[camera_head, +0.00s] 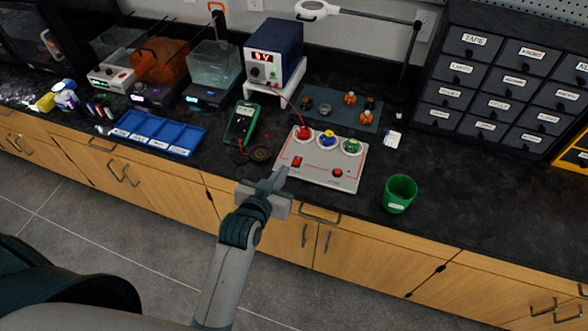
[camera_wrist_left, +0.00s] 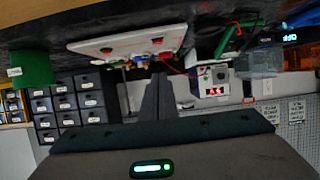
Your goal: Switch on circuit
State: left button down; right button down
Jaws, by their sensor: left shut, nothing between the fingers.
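The circuit board (camera_head: 318,168) is a pale panel with red lines, lying on the black counter. At its front left is a red rocker switch (camera_head: 297,161), and at its front right a red button or lamp (camera_head: 337,173). Along its back stand a red part (camera_head: 303,132), a blue and yellow part (camera_head: 327,139) and a green part (camera_head: 352,146). My left gripper (camera_head: 280,174) is shut and empty near the board's front left corner; contact cannot be told. In the left wrist view, upside down, the shut fingers (camera_wrist_left: 157,82) show below the board (camera_wrist_left: 125,43).
A blue power supply (camera_head: 273,52) with a red display stands behind the board. A green multimeter (camera_head: 241,124) and blue tray (camera_head: 157,132) are to the left. A green cup (camera_head: 399,193) stands right of the board. Drawer units (camera_head: 500,80) are at the back right. The right counter is clear.

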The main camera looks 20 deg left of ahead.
pick_arm(q)
jog(key=shift+a+r, duration=0.1)
jog(key=shift+r, duration=0.25)
jog(key=shift+w, duration=0.15)
jog(key=p, duration=0.3)
send_over(293, 171)
jog(key=f, duration=0.3)
jog(key=shift+w+f, duration=0.25)
jog(key=shift+w, duration=0.05)
jog(key=f, duration=0.2)
jog(key=shift+s+f+p, duration=0.25)
jog(key=shift+f+p, duration=0.05)
jog(key=shift+s+f, duration=0.15)
jog(key=shift+f, duration=0.65)
